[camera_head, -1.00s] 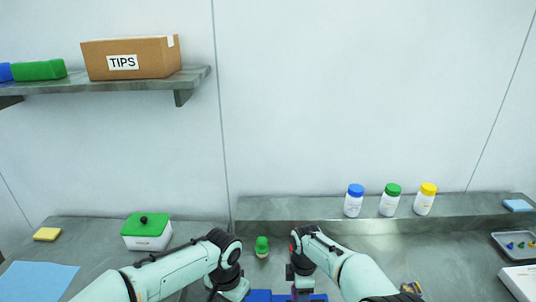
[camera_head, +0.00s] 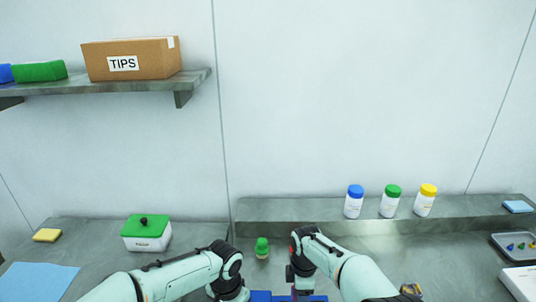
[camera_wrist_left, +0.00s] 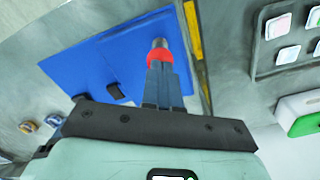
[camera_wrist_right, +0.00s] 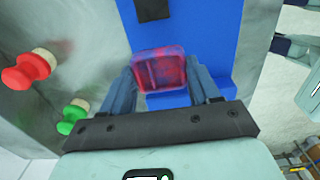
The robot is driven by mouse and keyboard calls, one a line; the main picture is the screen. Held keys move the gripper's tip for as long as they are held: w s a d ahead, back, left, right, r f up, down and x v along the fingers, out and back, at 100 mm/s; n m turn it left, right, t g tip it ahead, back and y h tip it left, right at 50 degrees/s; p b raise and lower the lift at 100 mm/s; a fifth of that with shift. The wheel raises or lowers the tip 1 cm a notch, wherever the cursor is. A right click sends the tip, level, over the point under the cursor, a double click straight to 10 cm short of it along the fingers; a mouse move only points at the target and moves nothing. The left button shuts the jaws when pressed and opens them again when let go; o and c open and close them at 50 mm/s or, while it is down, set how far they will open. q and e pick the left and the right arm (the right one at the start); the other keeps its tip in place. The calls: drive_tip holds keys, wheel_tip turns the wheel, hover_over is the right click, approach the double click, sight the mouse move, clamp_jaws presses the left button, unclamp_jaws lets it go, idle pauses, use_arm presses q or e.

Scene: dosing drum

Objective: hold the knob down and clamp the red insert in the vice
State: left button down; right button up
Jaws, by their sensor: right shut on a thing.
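The blue vice (camera_head: 262,296) shows at the bottom edge of the head view, mostly cut off; its flat blue body (camera_wrist_left: 105,65) fills the middle of the left wrist view. My left gripper (camera_wrist_left: 160,70) has its fingers together at a grey knob (camera_wrist_left: 159,44) with a red collar (camera_wrist_left: 160,62). Whether the knob is pressed down cannot be told. My right gripper (camera_wrist_right: 163,80) is shut on the red insert (camera_wrist_right: 160,70), a reddish-purple square block, in front of the blue vice body (camera_wrist_right: 200,50). Both fingertips are out of sight in the head view.
A green-topped piece (camera_head: 262,247) stands behind the vice; a red-topped one (camera_wrist_right: 27,70) shows in the right wrist view. A white box with green lid (camera_head: 146,233) stands left. Capped bottles (camera_head: 390,201) line the back ledge. A tray (camera_head: 516,246) lies far right.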

use_arm(q)
drive_tip(key=shift+s+f, duration=0.1)
drive_tip(key=shift+f, duration=1.4)
use_arm(e)
drive_tip(key=shift+f, duration=2.45)
drive_tip(key=shift+f, duration=0.2)
drive_tip(key=shift+f, duration=0.75)
drive_tip(key=o, duration=1.3)
